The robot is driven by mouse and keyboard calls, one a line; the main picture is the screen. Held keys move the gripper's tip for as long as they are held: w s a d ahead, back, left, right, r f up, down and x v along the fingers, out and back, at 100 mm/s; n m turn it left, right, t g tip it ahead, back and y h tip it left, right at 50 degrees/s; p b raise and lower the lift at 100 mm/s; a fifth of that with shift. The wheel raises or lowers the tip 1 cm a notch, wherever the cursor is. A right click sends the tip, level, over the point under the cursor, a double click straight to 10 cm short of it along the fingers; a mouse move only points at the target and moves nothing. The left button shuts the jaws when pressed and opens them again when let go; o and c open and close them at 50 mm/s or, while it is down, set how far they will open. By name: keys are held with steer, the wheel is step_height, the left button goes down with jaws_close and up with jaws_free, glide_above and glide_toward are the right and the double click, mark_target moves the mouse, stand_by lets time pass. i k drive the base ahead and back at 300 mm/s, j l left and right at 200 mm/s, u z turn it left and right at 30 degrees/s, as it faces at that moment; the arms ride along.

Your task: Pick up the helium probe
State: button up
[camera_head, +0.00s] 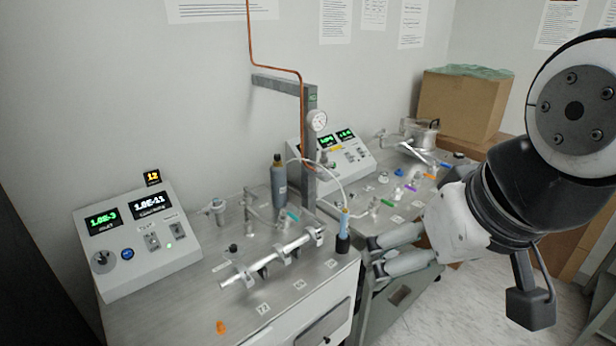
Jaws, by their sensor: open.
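What looks like the helium probe (344,221) is a slim, light-blue and yellow-tipped piece standing upright in a black holder (342,243) at the right front corner of the near steel bench. A pale hose (335,185) runs from the probe's top back toward the grey gas bottle (279,185). My gripper (375,257) is just right of the holder, its two fingers open and pointing left. It is empty, and a small gap seems to show between the fingertips and the holder.
A metal tube assembly (270,258) lies on the near bench (190,305), beside a control box (150,240). A post with a gauge (317,121) rises behind. A second bench with small coloured parts and another control box (335,157) stands behind right. A cardboard box (460,105) is farther back.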

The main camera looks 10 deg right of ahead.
mark_target(345, 213)
steer(key=z, duration=0.1)
steer(key=i+l+u, duration=0.25)
steer(key=i+l, duration=0.2)
steer(key=i+l+u, duration=0.25)
steer(key=l, duration=0.3)
steer(key=i, duration=0.1)
